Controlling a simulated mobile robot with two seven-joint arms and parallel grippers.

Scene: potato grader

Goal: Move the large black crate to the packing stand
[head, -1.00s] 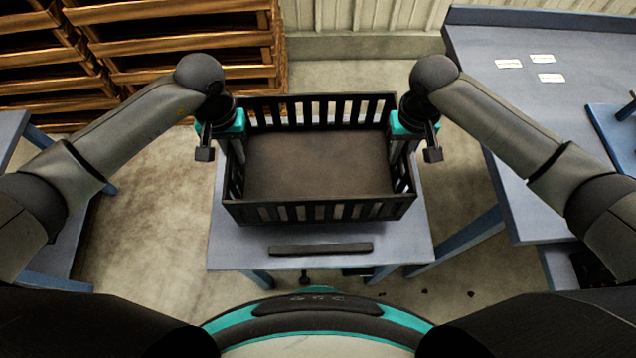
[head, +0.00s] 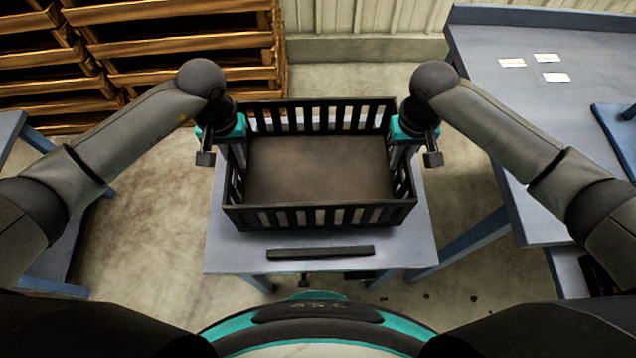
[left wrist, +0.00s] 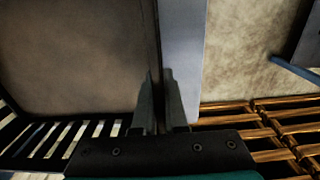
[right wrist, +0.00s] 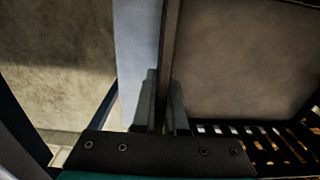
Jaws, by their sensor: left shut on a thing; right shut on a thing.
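The large black crate (head: 318,216) is empty, with slatted walls and a brown-grey floor. It is upright over a small blue-grey table (head: 225,255) in the middle of the head view; whether it touches the tabletop I cannot tell. My left gripper (head: 236,150) is shut on the crate's left wall, and the wall's rim runs between its fingers in the left wrist view (left wrist: 162,105). My right gripper (head: 400,150) is shut on the right wall, which also shows between the fingers in the right wrist view (right wrist: 165,105). No packing stand is clearly identifiable.
A dark bar (head: 320,251) lies on the small table in front of the crate. A blue table (head: 500,110) with white labels (head: 546,58) stands at the right. Wooden racks (head: 180,45) stand at the back left. Another blue table (head: 50,240) is at the left edge.

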